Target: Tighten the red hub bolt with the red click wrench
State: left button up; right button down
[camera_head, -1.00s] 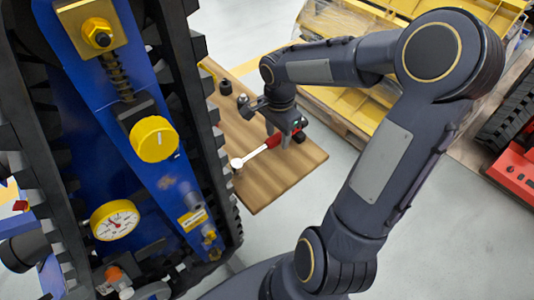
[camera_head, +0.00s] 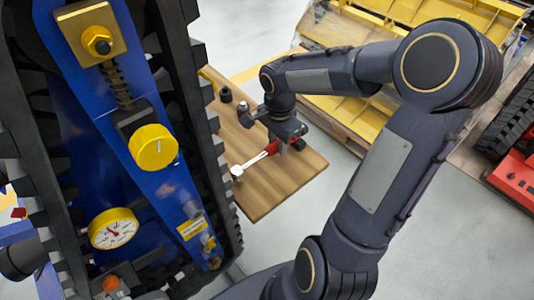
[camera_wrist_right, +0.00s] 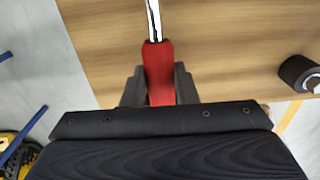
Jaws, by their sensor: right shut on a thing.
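The red click wrench has a red handle (camera_wrist_right: 158,75) and a bright metal shaft. In the head view the wrench (camera_head: 254,160) lies low over the wooden board, its round head towards the tracked carrier. My right gripper (camera_wrist_right: 160,85) is shut on the red handle, one dark finger on each side. In the head view my right gripper (camera_head: 283,143) is partly hidden by its own wrist. I cannot make out a red hub bolt for certain. My left gripper is not in view.
The blue tracked carrier (camera_head: 85,150) with black tracks, a yellow knob (camera_head: 153,147) and a gauge (camera_head: 113,229) fills the left. Black sockets (camera_head: 225,94) stand on the wooden board (camera_head: 268,195). Yellow panels (camera_head: 350,100) lie behind. Grey floor is clear at the front right.

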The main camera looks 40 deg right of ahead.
jog(key=shift+r+p, duration=2.3)
jog(key=shift+r, duration=1.1)
